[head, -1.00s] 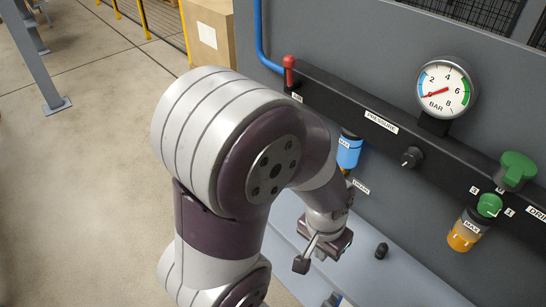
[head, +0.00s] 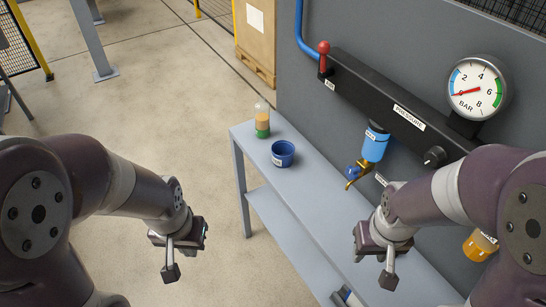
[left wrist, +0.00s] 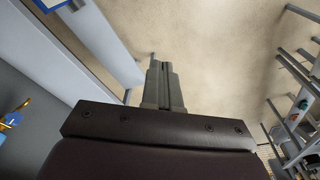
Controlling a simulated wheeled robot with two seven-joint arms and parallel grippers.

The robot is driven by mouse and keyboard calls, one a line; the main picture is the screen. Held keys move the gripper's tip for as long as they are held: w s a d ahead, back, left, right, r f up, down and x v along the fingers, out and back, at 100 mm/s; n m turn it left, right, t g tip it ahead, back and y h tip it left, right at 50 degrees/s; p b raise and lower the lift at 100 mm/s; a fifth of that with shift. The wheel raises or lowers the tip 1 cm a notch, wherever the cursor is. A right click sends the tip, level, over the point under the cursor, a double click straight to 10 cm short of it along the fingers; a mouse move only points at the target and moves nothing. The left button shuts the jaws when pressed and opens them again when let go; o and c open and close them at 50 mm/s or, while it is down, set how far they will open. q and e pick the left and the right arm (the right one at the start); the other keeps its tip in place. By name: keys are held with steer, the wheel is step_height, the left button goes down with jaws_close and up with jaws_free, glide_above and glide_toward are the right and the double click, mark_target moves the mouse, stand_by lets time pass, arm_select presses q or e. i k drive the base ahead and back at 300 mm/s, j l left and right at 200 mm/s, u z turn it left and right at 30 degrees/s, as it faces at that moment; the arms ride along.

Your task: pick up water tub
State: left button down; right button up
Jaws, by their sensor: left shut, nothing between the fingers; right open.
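The water tub looks to be the small blue round tub (head: 283,153) with a white label, upright on the grey bench (head: 240,133) near its far end. My left gripper (head: 171,273) is shut and empty, left of the bench and nearer to me than the tub, apart from it. Its closed fingers (left wrist: 163,85) show in the left wrist view over the floor. My right gripper (head: 389,280) is open, in front of the bench at the right, below the brass tap, and well away from the tub.
A bottle with orange and green contents (head: 262,118) stands just behind the tub. A black rail (head: 375,98) carries a pressure gauge (head: 477,88). Floor left of the bench is clear.

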mark_target(282, 151)
steer(key=i+j, duration=0.15)
steer(key=i+j+z, duration=0.25)
steer(key=z, duration=0.2)
steer(key=i+j+z, duration=0.55)
steer(key=j+z, duration=0.35)
steer(key=l+z, duration=0.1)
steer(key=z, duration=0.3)
